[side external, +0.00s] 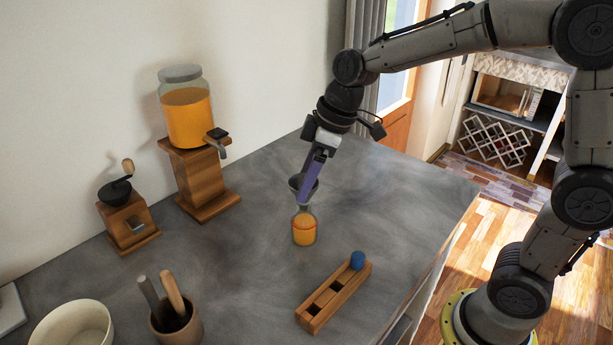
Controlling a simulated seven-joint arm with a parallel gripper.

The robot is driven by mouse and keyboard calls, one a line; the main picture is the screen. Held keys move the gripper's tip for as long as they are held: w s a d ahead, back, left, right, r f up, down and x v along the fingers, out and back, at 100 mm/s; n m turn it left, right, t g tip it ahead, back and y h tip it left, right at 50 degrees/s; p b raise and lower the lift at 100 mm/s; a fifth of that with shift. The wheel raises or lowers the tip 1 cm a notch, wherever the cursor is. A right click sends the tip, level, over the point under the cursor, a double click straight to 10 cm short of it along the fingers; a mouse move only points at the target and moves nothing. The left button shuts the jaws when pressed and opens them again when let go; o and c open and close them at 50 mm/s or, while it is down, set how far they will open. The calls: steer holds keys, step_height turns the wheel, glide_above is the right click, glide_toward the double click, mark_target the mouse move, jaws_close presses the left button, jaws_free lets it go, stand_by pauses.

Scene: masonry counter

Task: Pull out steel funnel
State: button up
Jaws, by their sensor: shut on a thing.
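The steel funnel (297,184) is a dark grey cone that shows partly behind my gripper (306,192). My gripper has purple fingers pointing down and is shut on the funnel. Below it, a small clear bottle (304,229) with orange contents stands upright on the counter. The funnel is right over the bottle's mouth. I cannot tell from this view whether its spout is inside the neck or just above it. The fingers hide part of the funnel.
A wooden block with square holes (335,295) and a blue ball (357,260) lies in front. A juice dispenser (188,117) on a wooden stand, a coffee grinder (127,215), a utensil cup (176,327) and a white bowl (70,325) stand left. The counter (400,205) is clear to the right.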

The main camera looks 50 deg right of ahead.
steer(key=o, duration=1)
jaws_close()
steer(key=shift+r, duration=1.25)
steer(key=shift+r, duration=1.4)
steer(key=shift+w, duration=0.1)
